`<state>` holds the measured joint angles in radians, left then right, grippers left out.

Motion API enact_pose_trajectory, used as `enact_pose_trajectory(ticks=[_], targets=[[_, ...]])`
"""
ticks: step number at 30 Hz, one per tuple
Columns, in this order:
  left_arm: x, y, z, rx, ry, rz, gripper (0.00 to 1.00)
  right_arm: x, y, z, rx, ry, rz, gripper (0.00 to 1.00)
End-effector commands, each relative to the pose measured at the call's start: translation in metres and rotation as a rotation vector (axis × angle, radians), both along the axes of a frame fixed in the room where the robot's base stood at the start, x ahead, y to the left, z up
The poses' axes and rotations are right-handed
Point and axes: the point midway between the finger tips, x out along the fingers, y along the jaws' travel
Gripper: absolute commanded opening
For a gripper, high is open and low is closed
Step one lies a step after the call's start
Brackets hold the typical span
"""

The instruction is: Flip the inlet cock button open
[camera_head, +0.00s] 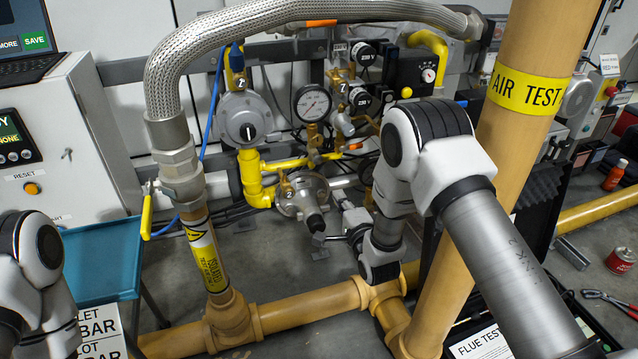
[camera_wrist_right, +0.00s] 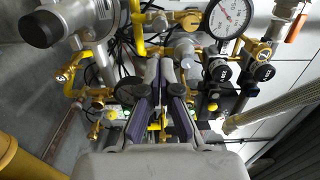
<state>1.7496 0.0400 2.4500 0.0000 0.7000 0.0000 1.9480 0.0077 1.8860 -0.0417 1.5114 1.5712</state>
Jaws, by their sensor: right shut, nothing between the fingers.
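The gas train carries several small brass cocks and fittings; I cannot tell which one is the inlet cock button. Brass fittings show below the pressure gauge (camera_head: 312,103) in the head view and around my fingers in the right wrist view, such as a brass cock (camera_wrist_right: 66,73) at the left. My right gripper (camera_wrist_right: 163,75) is shut and empty, its purple-padded fingers pointing into the pipework. In the head view it (camera_head: 347,237) is partly hidden by my right arm, near the grey regulator marked 2 (camera_head: 302,196). My left gripper is out of view; only its arm shows at lower left.
A braided hose (camera_head: 178,75) arches over the train at left. A yellow lever (camera_head: 147,212) hangs beside the riser. A teal tray (camera_head: 100,255) is at left; tan pipe (camera_head: 300,308) crosses the floor.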

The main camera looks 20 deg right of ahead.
Motion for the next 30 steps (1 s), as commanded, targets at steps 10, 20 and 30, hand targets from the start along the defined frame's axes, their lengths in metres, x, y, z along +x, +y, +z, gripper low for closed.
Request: enact_pose_trajectory(ticks=[10, 20, 30], targets=[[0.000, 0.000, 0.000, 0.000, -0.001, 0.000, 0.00, 0.003, 0.000, 0.001, -0.001, 0.002, 0.000, 0.00], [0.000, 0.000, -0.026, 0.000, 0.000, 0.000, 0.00, 0.058, 0.002, -0.004, -0.001, -0.002, 0.000, 0.00], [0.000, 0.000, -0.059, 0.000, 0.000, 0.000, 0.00, 0.126, 0.004, -0.003, -0.001, -0.001, 0.000, 0.00]])
